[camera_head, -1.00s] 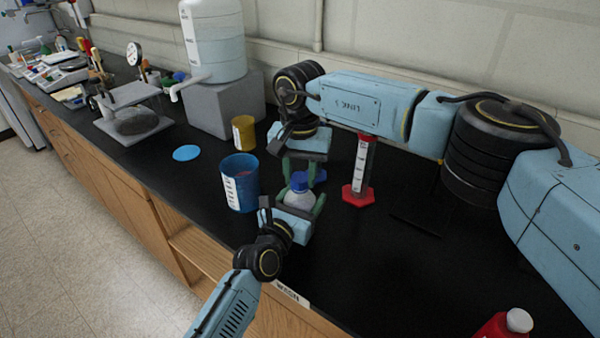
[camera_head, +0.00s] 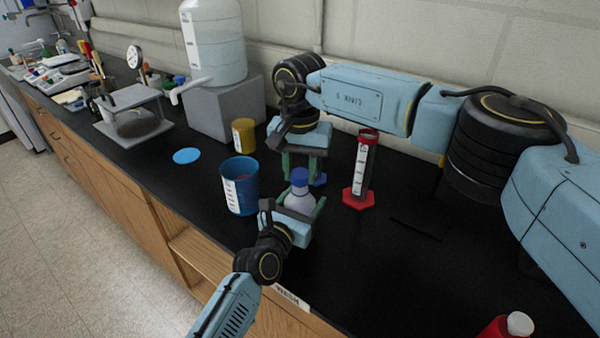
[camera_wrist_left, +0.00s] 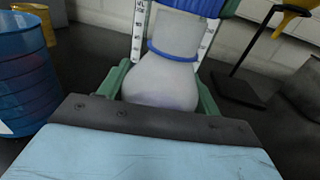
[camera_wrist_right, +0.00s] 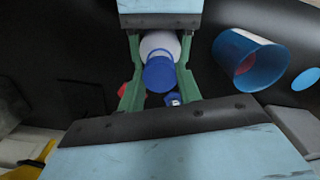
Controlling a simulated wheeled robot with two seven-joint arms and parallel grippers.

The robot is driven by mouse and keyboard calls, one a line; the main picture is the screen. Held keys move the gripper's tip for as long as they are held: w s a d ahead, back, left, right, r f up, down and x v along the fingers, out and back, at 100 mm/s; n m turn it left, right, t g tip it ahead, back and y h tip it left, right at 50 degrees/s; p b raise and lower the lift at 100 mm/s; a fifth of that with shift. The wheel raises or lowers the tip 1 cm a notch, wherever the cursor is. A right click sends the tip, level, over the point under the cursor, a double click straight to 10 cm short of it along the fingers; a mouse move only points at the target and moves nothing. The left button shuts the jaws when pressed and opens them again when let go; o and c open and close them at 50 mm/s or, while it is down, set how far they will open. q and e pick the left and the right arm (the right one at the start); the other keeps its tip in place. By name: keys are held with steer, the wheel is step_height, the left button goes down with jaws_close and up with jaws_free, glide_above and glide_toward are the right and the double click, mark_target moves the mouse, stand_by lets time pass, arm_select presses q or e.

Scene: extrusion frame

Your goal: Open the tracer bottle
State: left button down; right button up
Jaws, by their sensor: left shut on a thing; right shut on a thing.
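The tracer bottle (camera_head: 298,201) is a squat whitish bottle with a blue cap (camera_head: 299,177) and stands upright. My left gripper (camera_head: 303,203) is shut around its body from the front; the bottle body fills its jaws in the left wrist view (camera_wrist_left: 160,82). A blue ring (camera_wrist_left: 172,52) circles the neck, and the cap (camera_wrist_left: 195,6) is cut by the top edge, looking offset to the right. My right gripper (camera_head: 300,172) points down from above, shut on the cap, which shows between its fingers in the right wrist view (camera_wrist_right: 158,76). Whether the cap is clear of the neck is hard to tell.
A blue beaker (camera_head: 240,190) stands close left of the bottle. A red-based cylinder (camera_head: 362,172) stands close right. A yellow cup (camera_head: 243,134), a blue disc (camera_head: 187,155) and a white tank (camera_head: 213,45) are behind left. A red bottle (camera_head: 505,328) is front right.

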mark_target(300, 173)
arm_select(q)
steer(key=shift+f, duration=0.1)
arm_select(e)
steer(key=shift+r, duration=0.2)
steer(key=shift+r, duration=2)
arm_select(q)
steer(key=shift+c, duration=1.2)
jaws_free()
